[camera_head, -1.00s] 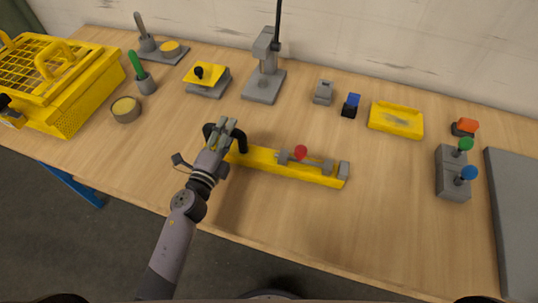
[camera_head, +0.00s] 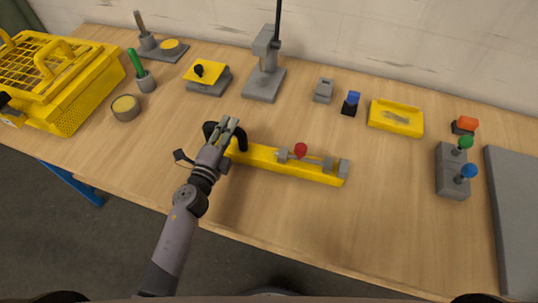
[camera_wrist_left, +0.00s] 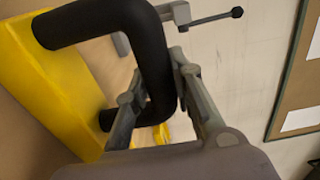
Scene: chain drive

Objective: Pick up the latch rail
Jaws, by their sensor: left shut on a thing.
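The latch rail (camera_head: 262,157) is a long yellow bar lying on the table in the middle of the head view. It carries grey blocks, a thin grey rod and a red knob (camera_head: 300,149), with a black handle at its left end. My left gripper (camera_head: 229,130) is shut on that black handle. In the left wrist view the black handle (camera_wrist_left: 150,50) passes between the two fingers, and the yellow rail (camera_wrist_left: 45,85) is at the left. My right gripper is not in view.
A yellow mesh basket (camera_head: 85,95) stands at the left. Behind the rail are a grey press stand (camera_head: 264,84), a small grey block (camera_head: 324,90), a blue-topped piece (camera_head: 351,103) and a yellow tray (camera_head: 396,118). A lever box (camera_head: 452,175) stands at the right. The table front is clear.

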